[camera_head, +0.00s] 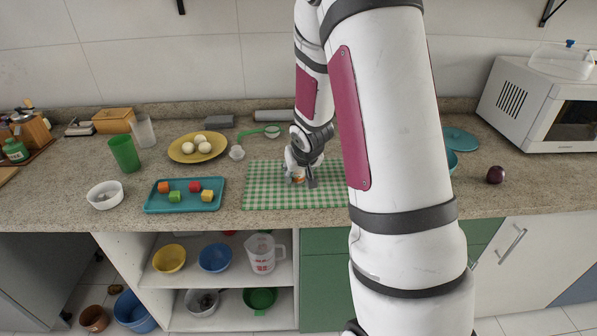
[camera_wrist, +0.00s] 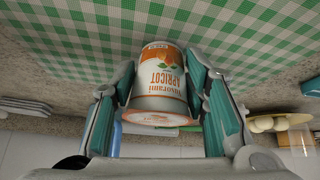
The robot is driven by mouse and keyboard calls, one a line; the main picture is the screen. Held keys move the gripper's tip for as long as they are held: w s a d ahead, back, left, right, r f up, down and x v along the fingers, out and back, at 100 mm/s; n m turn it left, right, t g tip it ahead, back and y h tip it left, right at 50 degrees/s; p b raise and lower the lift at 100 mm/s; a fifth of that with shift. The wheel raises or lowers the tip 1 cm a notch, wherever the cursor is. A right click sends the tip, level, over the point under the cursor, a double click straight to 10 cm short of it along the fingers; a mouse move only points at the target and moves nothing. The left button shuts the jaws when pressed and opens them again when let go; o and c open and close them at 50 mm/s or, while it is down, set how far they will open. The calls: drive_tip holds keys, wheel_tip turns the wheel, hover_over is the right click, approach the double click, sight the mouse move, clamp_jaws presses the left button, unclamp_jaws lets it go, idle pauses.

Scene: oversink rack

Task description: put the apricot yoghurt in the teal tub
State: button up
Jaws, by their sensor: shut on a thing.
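The apricot yoghurt (camera_wrist: 160,80) is a white and orange cup whose label reads APRICOT. My gripper (camera_wrist: 163,95) is shut on it, with one teal-padded finger on each side of the cup. In the head view my gripper (camera_head: 301,180) is over the green checked cloth, and only a bit of orange of the cup (camera_head: 298,179) shows between the fingers. I cannot tell whether the cup touches the cloth. A teal vessel (camera_head: 452,161), perhaps the teal tub, shows only as a sliver at the right edge of my arm; the rest is hidden.
A round teal lid or plate (camera_head: 461,139) lies behind that vessel. A purple onion (camera_head: 496,175) and a microwave (camera_head: 545,105) are at right. Left of the checked cloth (camera_head: 262,196) are a blue tray (camera_head: 152,208) of coloured cubes and a yellow plate (camera_head: 178,153) of eggs.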

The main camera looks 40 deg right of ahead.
drive_tip(key=o, duration=1)
drive_tip(key=shift+f, duration=0.1)
drive_tip(key=shift+c, duration=0.2)
drive_tip(key=shift+o, duration=1.4)
